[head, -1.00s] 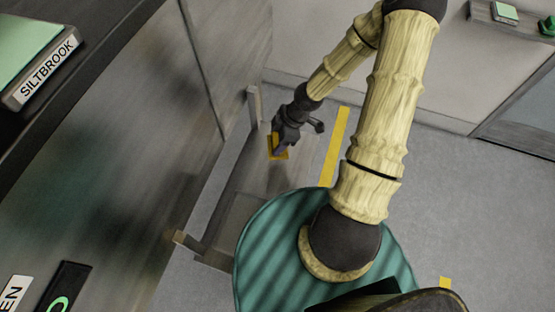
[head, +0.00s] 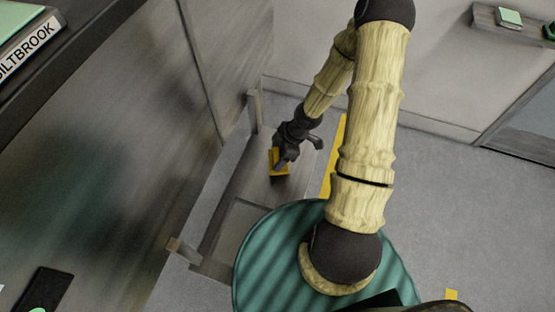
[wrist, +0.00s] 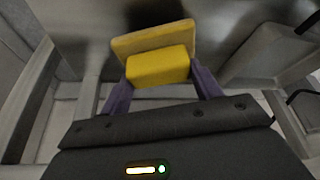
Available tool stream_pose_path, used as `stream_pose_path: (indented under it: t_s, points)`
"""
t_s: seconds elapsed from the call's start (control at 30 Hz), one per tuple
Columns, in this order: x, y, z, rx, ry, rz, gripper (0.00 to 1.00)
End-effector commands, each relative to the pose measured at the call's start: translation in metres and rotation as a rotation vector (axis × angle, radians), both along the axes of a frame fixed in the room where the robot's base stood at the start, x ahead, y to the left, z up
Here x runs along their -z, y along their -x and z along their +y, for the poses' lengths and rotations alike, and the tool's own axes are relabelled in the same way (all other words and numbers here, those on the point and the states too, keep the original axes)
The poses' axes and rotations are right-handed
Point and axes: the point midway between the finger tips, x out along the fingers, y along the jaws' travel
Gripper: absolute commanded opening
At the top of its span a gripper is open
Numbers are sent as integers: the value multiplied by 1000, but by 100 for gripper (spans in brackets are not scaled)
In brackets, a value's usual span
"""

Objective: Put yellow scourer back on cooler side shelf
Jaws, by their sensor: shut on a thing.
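The yellow scourer (wrist: 158,67) is a block with a flatter, duller yellow layer behind it. In the wrist view it sits between the two purple fingers of my gripper (wrist: 160,85), which is shut on it. In the head view the scourer (head: 278,163) shows at the tip of my dark gripper (head: 279,156), low beside the grey machine side. A grey side shelf surface (head: 262,190) lies beneath and around it. I cannot tell whether the scourer touches that surface.
A large grey cabinet side (head: 120,140) fills the left, with a bracket end (head: 176,245) jutting at lower left. A wall shelf (head: 515,28) with a green-topped block (head: 509,17) is at upper right. Yellow floor tape (head: 333,165) runs beside my arm. Open floor (head: 460,210) lies right.

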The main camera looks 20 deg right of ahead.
Motion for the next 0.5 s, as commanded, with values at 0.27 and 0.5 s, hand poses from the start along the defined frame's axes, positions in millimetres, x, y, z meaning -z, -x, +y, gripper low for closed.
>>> stream_pose_path:
  t_s: [0.27, 0.5]
  points:
    - [36, 0, 2, -4, 2, 1, 38]
    - [35, 0, 2, -6, 1, 1, 38]
